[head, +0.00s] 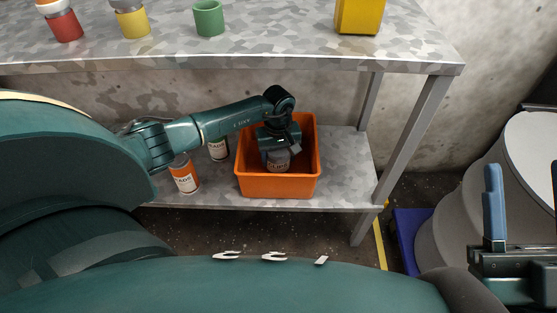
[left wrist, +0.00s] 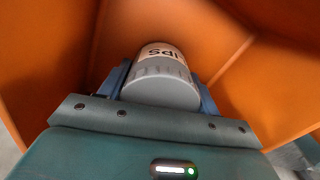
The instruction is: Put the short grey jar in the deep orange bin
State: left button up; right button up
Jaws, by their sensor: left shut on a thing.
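The short grey jar (head: 278,162) is inside the deep orange bin (head: 277,187), which stands on the lower shelf. My left gripper (head: 276,150) reaches down into the bin and is shut on the jar. In the left wrist view the jar (left wrist: 162,78) sits between the two blue fingers, its grey lid towards the camera, with orange bin walls (left wrist: 55,60) around it. Whether the jar touches the bin floor I cannot tell. My right gripper (head: 522,205) is at the right edge, its blue fingers apart and nothing seen between them.
An orange can (head: 184,176) and a grey can (head: 218,149) stand left of the bin on the lower shelf (head: 345,165). The upper shelf (head: 270,45) holds a red jar, a yellow jar, a green cup and a yellow bin (head: 358,16). A large pale drum (head: 470,200) stands at right.

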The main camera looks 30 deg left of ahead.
pick_arm(q)
jog(key=shift+f, duration=0.45)
jog(key=shift+r, duration=0.15)
pick_arm(e)
jog(key=shift+r, duration=0.2)
jog(key=shift+y, duration=0.3)
pick_arm(q)
jog(key=shift+f, duration=0.25)
jog(key=o, duration=1.2)
pick_arm(e)
jog(key=shift+s+r+n, duration=0.1)
jog(key=shift+r+n, duration=0.1)
jog(key=shift+n, duration=0.3)
